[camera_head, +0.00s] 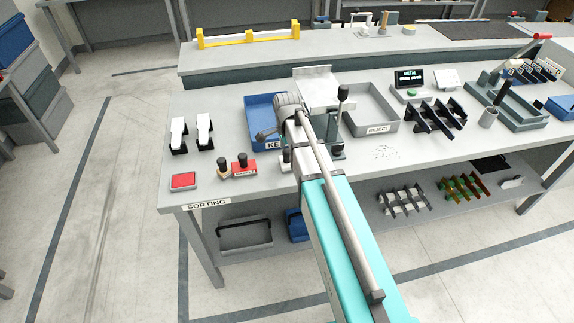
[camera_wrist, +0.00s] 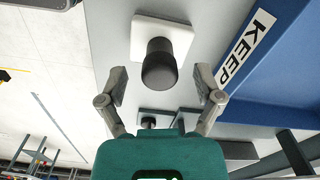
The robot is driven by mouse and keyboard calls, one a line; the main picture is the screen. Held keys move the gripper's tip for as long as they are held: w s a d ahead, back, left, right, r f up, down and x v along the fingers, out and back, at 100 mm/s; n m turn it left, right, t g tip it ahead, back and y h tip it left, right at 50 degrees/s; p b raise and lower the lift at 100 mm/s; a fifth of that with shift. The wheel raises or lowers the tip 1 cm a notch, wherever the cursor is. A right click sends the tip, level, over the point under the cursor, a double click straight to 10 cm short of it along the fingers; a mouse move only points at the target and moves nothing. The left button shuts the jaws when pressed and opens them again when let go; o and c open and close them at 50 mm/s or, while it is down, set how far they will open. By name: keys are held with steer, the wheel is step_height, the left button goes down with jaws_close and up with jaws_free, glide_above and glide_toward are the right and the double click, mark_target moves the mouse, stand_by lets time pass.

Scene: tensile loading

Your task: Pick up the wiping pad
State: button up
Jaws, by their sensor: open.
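The wiping pad appears to be the white square block with a dark cylindrical knob (camera_wrist: 160,62) in the wrist view, lying on the bench beside the KEEP bin. My gripper (camera_wrist: 160,84) is open and empty. Its two fingertips stand apart to the left and right of the knob's near end, with a gap on both sides. The gripper's fingers cannot be made out clearly there.
The blue KEEP bin (camera_wrist: 285,72) stands close on the right in the wrist view. In the head view, stamps (camera_head: 243,166) and a red pad (camera_head: 183,181) lie left of my arm. A grey REJECT bin (camera_head: 391,122) stands to the right.

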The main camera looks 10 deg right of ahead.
steer(key=shift+f+b, duration=1.1)
steer(key=shift+f, duration=0.35)
jaws_close()
